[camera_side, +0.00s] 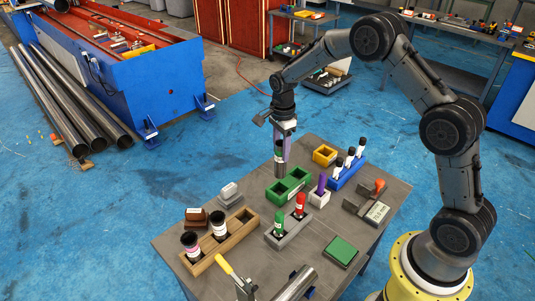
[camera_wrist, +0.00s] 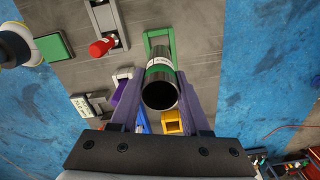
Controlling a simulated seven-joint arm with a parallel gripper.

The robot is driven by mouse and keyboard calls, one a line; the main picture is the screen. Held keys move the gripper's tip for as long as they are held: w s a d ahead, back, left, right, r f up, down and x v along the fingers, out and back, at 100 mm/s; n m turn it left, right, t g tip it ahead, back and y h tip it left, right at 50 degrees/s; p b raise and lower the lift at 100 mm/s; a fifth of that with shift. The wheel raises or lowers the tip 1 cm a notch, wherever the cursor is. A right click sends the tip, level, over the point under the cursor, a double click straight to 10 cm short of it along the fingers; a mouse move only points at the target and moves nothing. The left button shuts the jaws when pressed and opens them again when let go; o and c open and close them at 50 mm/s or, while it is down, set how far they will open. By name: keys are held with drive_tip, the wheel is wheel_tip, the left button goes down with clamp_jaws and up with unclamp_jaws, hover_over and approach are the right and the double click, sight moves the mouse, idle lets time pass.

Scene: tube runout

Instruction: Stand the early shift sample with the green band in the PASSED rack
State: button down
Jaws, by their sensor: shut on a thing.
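My gripper (camera_side: 282,135) is shut on a dark, hollow tube (camera_side: 279,156) and holds it roughly upright above the table. In the wrist view the tube (camera_wrist: 160,92) sits between the purple fingers, its open end facing the camera. It has a green band (camera_wrist: 157,67) and a white label, whose writing I cannot read. A green two-pocket rack (camera_side: 275,197) stands below the tube in the side view. The same rack (camera_wrist: 147,36) shows just beyond the tube in the wrist view, partly hidden by it. Both its pockets look empty. I cannot read a PASSED label.
A wooden rack (camera_side: 238,236) with two dark tubes is at front left. A grey holder (camera_side: 290,232) with red and green markers, a purple marker (camera_side: 321,184), a blue rack (camera_side: 346,175) with several tubes and a yellow block (camera_side: 325,154) stand around the green rack.

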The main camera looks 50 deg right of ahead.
sight(280, 175)
idle(0.3)
drive_tip(key=shift+f, duration=2.6)
drive_tip(key=shift+f, duration=2.85)
drive_tip(key=shift+c, duration=1.5)
unclamp_jaws()
